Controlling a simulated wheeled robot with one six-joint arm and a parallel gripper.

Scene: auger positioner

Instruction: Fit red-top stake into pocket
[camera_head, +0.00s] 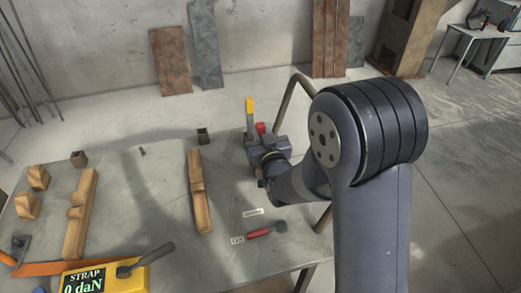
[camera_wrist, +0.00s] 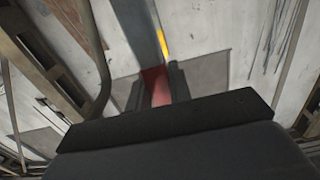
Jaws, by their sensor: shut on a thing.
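My gripper (camera_head: 256,138) is beyond the right part of the table, near its far edge. It is shut on the red-top stake; the red top (camera_head: 261,128) shows at the jaws. In the wrist view the red part (camera_wrist: 156,87) lies between the two dark fingers (camera_wrist: 156,88). The rest of the stake is hard to make out. A small dark square socket (camera_head: 203,135) stands on the table left of my gripper, apart from it. A similar brown one (camera_head: 78,158) stands farther left. I cannot tell which is the pocket.
An upright yellow-topped piece (camera_head: 250,106) shows beside my gripper. Wooden blocks (camera_head: 80,214) (camera_head: 200,192) lie on the table (camera_head: 140,215). A yellow strap gauge (camera_head: 103,278) and a red-handled tool (camera_head: 262,231) are at the front. A bent pipe (camera_head: 292,96) rises behind my arm.

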